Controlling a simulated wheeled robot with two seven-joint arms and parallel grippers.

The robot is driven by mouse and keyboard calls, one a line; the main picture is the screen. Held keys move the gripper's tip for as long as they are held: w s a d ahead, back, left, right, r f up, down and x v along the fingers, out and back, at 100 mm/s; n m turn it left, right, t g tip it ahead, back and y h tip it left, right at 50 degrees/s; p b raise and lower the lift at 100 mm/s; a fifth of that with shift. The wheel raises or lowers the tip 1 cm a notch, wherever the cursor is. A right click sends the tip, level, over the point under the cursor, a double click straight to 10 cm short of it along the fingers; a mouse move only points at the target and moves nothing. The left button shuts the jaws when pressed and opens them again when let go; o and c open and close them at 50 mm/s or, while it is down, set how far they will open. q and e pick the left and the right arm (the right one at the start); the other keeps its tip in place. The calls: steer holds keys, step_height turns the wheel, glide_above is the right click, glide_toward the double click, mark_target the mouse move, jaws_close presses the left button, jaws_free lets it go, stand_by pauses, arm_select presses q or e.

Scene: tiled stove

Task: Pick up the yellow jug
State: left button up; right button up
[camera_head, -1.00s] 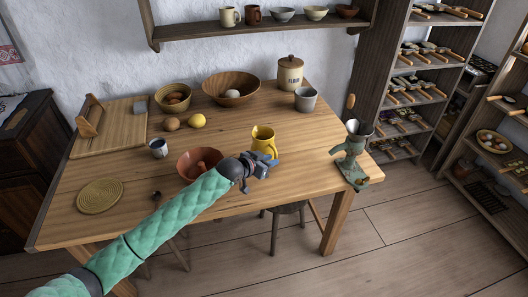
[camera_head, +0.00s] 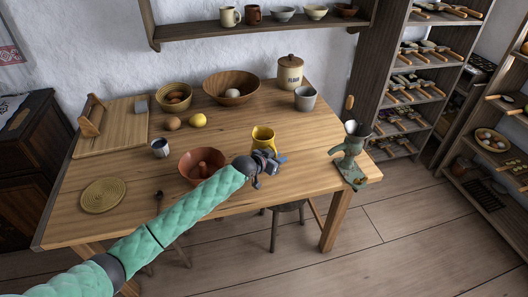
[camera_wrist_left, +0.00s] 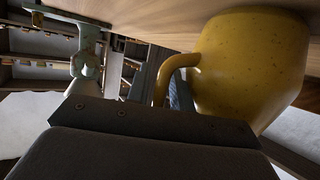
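The yellow jug (camera_head: 263,136) stands upright on the wooden table (camera_head: 235,122), close to its front edge. In the left wrist view the jug (camera_wrist_left: 250,65) fills the right side, with its curved handle (camera_wrist_left: 168,72) toward the middle. My left gripper (camera_head: 271,163) is at the near side of the jug, by the handle, and covers its lower part in the head view. A grey finger part (camera_wrist_left: 181,94) shows right beside the handle. Whether the fingers touch or grip the handle cannot be told. My right gripper is not in view.
A reddish-brown ring mould (camera_head: 190,163) stands left of the jug, near my left arm. A green grinder (camera_head: 349,160) stands at the table's right end. A lemon (camera_head: 198,120), a grey cup (camera_head: 305,99) and a flour jar (camera_head: 290,73) stand farther back. The tabletop right of the jug is clear.

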arm_select(q)
steer(key=shift+c, duration=0.2)
jaws_close()
steer(key=shift+r, duration=0.1)
stand_by(1.0)
